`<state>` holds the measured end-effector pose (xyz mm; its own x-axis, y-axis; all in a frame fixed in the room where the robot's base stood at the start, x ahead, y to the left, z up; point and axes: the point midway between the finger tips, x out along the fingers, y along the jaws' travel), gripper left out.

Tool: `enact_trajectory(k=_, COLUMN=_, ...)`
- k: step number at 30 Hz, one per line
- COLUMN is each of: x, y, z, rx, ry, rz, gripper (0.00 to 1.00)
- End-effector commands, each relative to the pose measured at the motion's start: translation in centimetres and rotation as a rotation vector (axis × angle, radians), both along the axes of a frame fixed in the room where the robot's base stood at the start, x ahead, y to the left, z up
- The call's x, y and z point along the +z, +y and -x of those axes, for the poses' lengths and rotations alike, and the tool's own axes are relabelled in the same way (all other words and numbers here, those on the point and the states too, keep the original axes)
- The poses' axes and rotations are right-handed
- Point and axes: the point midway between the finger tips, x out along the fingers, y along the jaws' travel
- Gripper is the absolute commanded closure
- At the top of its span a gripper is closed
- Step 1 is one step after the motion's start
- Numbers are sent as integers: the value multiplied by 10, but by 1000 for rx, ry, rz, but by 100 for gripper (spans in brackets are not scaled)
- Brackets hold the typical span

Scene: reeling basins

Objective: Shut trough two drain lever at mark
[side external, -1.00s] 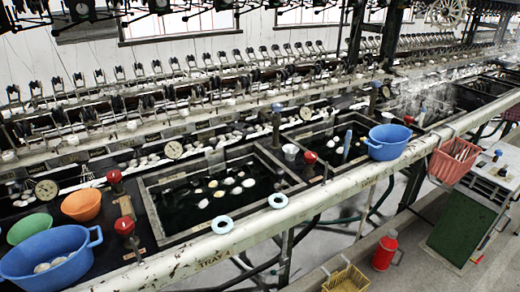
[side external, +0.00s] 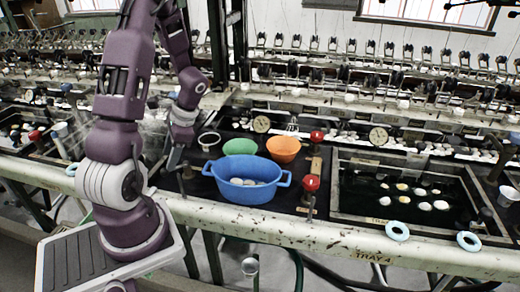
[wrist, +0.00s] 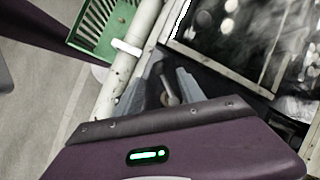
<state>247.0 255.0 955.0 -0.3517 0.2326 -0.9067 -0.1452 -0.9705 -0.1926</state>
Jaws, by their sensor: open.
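My gripper (side external: 178,165) points down over the dark deck just left of the blue basin in the side external view. In the wrist view my gripper (wrist: 160,84) is open, with its two grey fingers apart. A small lever (wrist: 169,92) with a rounded metal end shows between the fingers; I cannot tell whether they touch it. Beyond it lies a dark trough (wrist: 232,62) with pale blurred cocoons. Which trough number this is, and the lever's mark, I cannot read. Two red-knobbed levers, one at the front (side external: 311,184) and one behind (side external: 317,136), stand right of the basin.
The blue basin (side external: 246,193), green bowl (side external: 238,147) and orange bowl (side external: 284,143) stand close to my gripper's right. The worn white rail (side external: 280,228) runs along the front.

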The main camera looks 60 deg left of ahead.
Motion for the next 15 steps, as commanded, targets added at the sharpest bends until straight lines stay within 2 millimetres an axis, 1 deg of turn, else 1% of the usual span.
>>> enact_trajectory(k=1, x=-10, y=1, z=5, rx=3, ry=5, rz=5, gripper=54)
enact_trajectory(k=3, x=-23, y=4, z=10, rx=3, ry=5, rz=5, gripper=54)
enact_trajectory(k=6, x=-37, y=8, z=15, rx=3, ry=3, rz=3, gripper=54)
enact_trajectory(k=10, x=-46, y=11, z=19, rx=5, ry=2, rz=2, gripper=54)
enact_trajectory(k=15, x=-47, y=12, z=19, rx=5, ry=0, rz=1, gripper=54)
